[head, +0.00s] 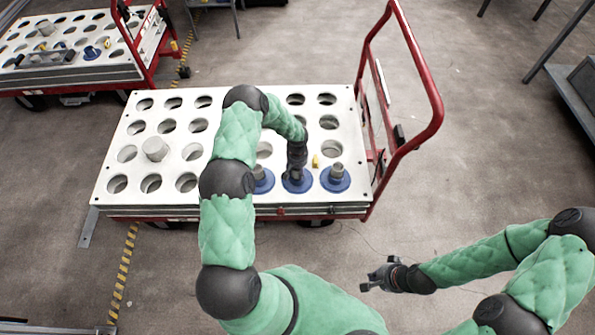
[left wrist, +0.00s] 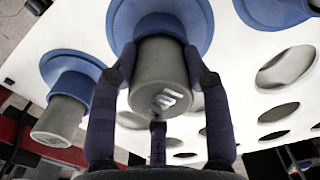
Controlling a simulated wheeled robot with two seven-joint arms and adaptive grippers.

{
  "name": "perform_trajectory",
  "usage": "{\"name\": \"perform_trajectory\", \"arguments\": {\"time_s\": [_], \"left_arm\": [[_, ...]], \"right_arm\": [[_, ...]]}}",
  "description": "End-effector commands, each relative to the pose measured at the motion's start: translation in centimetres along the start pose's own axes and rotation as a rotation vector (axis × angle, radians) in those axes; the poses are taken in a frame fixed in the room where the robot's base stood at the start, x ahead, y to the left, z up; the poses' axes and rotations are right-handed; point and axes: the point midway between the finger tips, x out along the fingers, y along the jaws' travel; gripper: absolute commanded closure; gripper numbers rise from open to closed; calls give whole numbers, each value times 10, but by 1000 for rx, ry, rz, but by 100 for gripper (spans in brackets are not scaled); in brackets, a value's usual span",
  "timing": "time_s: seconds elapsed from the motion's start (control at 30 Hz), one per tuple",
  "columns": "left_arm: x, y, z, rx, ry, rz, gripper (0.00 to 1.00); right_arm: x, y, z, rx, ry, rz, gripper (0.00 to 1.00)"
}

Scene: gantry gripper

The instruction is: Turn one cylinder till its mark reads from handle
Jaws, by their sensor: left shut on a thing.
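Three grey cylinders with blue flanges stand in the front row of the white holed cart top (head: 130,170). My left gripper (head: 297,172) is on the middle cylinder (head: 297,185), between the left cylinder (head: 262,180) and the right cylinder (head: 336,178). In the left wrist view my left gripper (left wrist: 160,100) is shut on the middle cylinder (left wrist: 158,72), one finger on each side. A white mark (left wrist: 168,98) shows on its end face, partly worn or shaded. The red handle (head: 432,90) rises at the cart's right end. My right gripper (head: 375,279) looks open and empty, away from the cart.
A plain grey cylinder (head: 155,149) stands in a hole at the left of the cart top. A small yellow piece (head: 315,161) lies behind the flanged cylinders. A second cart (head: 70,45) is at the back left, and a table (head: 575,75) at the right.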

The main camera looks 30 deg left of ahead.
Motion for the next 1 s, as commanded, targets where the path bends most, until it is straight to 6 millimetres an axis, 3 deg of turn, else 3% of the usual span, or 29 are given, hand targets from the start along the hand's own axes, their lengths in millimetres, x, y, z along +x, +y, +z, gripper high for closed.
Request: {"name": "perform_trajectory", "arguments": {"time_s": [0.27,0.7,1.0], "left_arm": [[0,0,-1,-20,2,0,100],[0,0,-1,-237,2,1,100],[-1,0,-1,-261,1,1,100]], "right_arm": [[2,1,0,0,0,0,100],[22,8,-1,0,0,0,100],[22,8,-1,0,0,0,100]]}}
